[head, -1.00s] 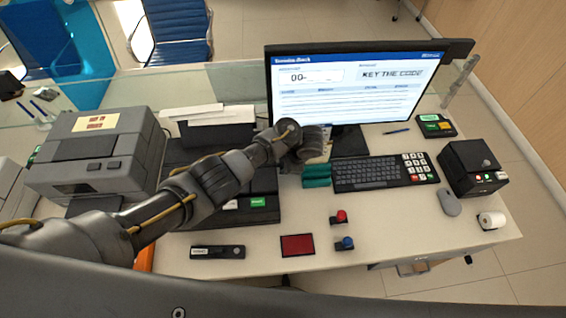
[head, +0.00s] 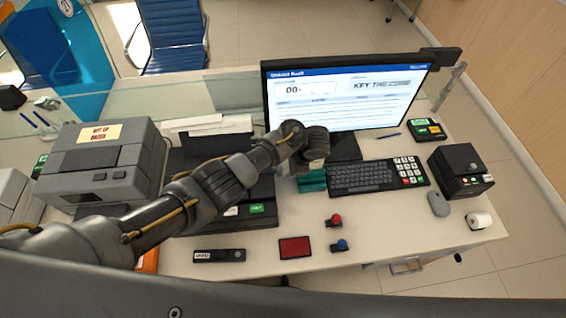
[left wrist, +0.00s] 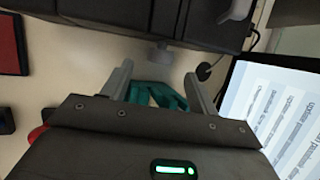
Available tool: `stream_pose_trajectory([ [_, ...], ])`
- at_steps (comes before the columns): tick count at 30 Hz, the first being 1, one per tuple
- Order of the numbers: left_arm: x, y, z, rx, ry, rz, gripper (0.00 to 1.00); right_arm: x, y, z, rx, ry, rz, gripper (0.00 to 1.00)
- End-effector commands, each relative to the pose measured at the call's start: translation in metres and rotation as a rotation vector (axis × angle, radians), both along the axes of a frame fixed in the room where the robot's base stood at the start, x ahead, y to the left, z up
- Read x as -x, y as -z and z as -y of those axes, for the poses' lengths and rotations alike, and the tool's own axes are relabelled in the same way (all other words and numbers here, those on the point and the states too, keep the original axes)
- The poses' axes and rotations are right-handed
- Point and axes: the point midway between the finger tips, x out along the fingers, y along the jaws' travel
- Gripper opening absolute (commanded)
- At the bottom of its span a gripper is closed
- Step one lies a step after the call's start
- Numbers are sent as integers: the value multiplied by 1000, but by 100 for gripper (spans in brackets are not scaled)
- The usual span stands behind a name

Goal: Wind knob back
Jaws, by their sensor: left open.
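My left gripper (head: 313,166) is above the counter between the dark machine and the keyboard. In the left wrist view its two fingers (left wrist: 160,88) are apart and nothing is clamped between them. A small grey knob-like part (left wrist: 160,54) sticks out from the side of the dark machine (left wrist: 135,14), just ahead of the fingers and apart from them. Another grey piece (left wrist: 237,9) is on the machine's edge. A teal bundle (head: 312,184) lies below the gripper; it also shows in the left wrist view (left wrist: 152,93). My right gripper is not in view.
The monitor (head: 345,95) stands behind the gripper. The keyboard (head: 375,176) is to its right. A printer (head: 100,165) is at left. The counter's front middle has free room.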

Motion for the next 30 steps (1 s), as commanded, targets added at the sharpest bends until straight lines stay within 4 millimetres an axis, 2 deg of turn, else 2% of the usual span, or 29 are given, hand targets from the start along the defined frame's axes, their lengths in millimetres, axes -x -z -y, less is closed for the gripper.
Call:
stream_pose_trajectory([
  [6, 7, -27, 15, 5, 0, 0, 60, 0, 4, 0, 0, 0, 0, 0],
  [11, 9, -36, 17, 3, 1, 0, 60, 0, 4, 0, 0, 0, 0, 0],
  [20, 9, -37, 17, 2, 0, 2, 59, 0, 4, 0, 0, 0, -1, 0],
  [24, 10, -37, 13, -22, 26, 75, 59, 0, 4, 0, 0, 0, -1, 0],
  [30, 35, -28, 11, -54, 136, 260, 59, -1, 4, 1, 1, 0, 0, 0],
])
